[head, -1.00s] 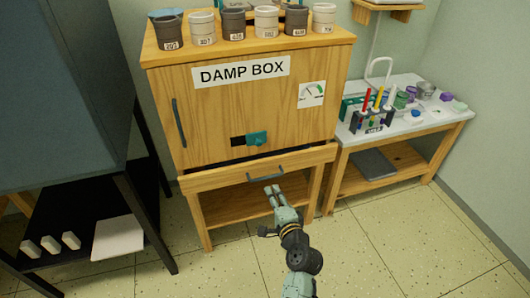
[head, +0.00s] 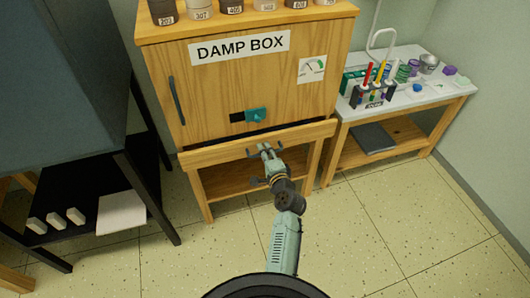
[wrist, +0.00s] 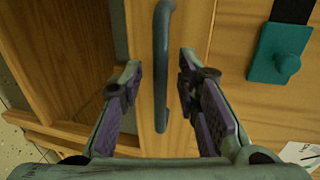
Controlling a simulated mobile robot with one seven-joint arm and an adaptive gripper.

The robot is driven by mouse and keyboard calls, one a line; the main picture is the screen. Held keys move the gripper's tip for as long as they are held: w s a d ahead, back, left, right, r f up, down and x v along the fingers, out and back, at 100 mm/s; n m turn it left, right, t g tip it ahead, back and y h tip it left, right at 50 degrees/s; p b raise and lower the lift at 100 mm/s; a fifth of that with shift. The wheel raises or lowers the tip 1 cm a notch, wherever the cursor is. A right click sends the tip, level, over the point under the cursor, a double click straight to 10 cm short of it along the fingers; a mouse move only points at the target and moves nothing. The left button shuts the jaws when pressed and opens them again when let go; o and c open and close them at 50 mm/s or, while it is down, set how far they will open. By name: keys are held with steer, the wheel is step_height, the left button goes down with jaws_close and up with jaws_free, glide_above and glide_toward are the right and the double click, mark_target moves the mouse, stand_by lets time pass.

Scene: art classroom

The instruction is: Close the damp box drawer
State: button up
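The damp box drawer (head: 215,155) is the wide wooden front under the labelled damp box (head: 205,115). It stands out a little, with a dark gap along its top edge. Its dark bar handle (wrist: 162,60) runs up the middle of the wrist view. My gripper (head: 267,149) is at the drawer front in the head view and covers much of the handle there. In the wrist view my gripper (wrist: 160,72) is open, with one finger on each side of the handle. Whether the fingers touch the handle or drawer I cannot tell.
A teal latch knob (head: 256,115) is on the box door above the drawer, and several pots (head: 231,6) stand on top. A side table (head: 425,97) with tools is at right. A dark rack (head: 95,190) is at left. The floor in front is clear.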

steer(key=shift+w, duration=0.1)
steer(key=shift+c, duration=0.5)
jaws_close()
stand_by(0.4)
